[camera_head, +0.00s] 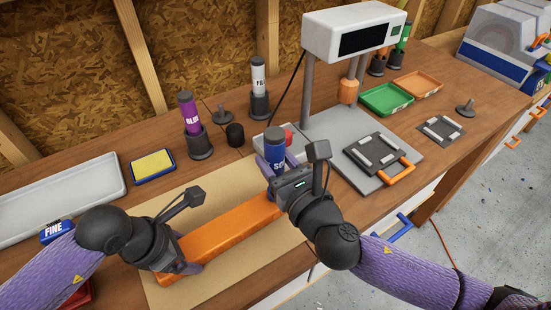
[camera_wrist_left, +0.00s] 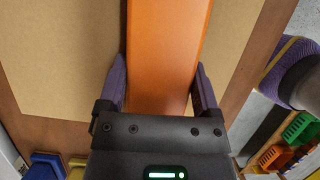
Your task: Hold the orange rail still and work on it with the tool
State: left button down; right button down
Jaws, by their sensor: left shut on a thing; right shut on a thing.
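The orange rail (camera_head: 228,228) lies lengthwise on a tan mat (camera_head: 250,262) on the workbench. My left gripper (camera_head: 178,258) is shut across the rail's near end; the left wrist view shows the rail (camera_wrist_left: 165,50) between the fingers of this gripper (camera_wrist_left: 160,88). My right gripper (camera_head: 276,166) is by the rail's far end, shut on a blue cylinder (camera_head: 275,146) with white lettering, partly readable as "SO". The cylinder stands roughly upright. Its lower end is hidden by the gripper, so I cannot tell whether it touches the rail.
A white tray (camera_head: 60,198), a yellow-topped pad (camera_head: 152,165) and a blue "FINE" block (camera_head: 57,229) are at the left. A purple tube (camera_head: 190,113) stands behind the mat. A white machine (camera_head: 352,30) with a grey base stands at the right, near green (camera_head: 386,99) and orange trays (camera_head: 418,84).

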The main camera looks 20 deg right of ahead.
aim_at(280, 146)
jog(key=shift+r, duration=2.5)
pick_arm(q)
grip_release()
jog(key=v, duration=1.1)
jog(key=shift+a, duration=0.1)
jog(key=shift+s+a+r, duration=0.1)
jog(key=shift+a+r, duration=0.05)
jog(key=shift+r, duration=0.3)
